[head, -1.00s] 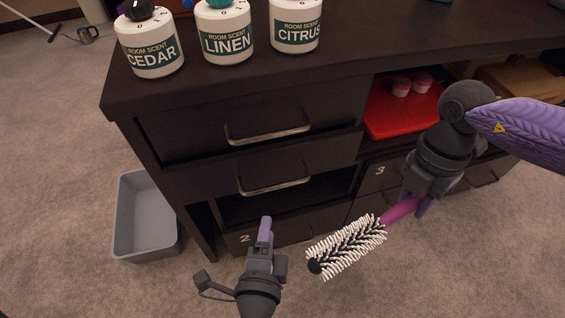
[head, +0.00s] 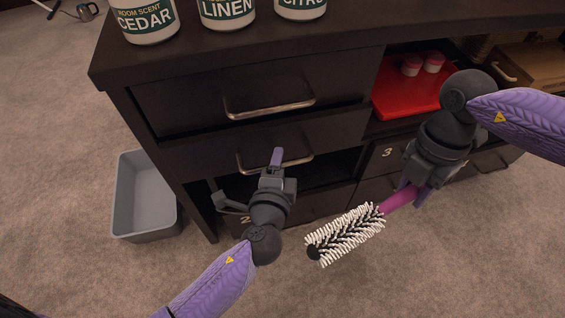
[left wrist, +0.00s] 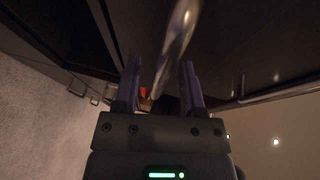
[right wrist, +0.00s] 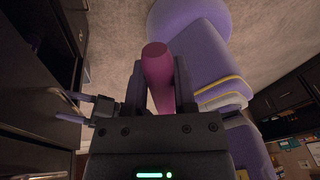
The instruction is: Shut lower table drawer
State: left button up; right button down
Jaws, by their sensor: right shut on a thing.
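The dark lower drawer (head: 215,155) sits under the upper drawer (head: 190,105) in the table. Its front stands out a little past the dark gap below. Its metal handle (head: 300,166) is partly hidden by my left gripper (head: 277,160), which is in front of it. In the left wrist view, the left fingers (left wrist: 160,85) are apart, with a shiny metal bar (left wrist: 178,45) showing between them. I cannot tell whether they touch it. My right gripper (head: 411,194) is shut on the pink handle (head: 397,199) of a round brush with white bristles (head: 345,233), held over the carpet.
Room scent bottles (head: 226,12) stand on the tabletop. A grey bin (head: 145,200) is on the carpet at left. A red tray (head: 405,100) with small tubs is on the shelf at right. Numbered drawers (head: 385,154) are lower down.

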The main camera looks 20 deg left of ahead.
pick_arm(q)
grip_shut()
dwell(1.3)
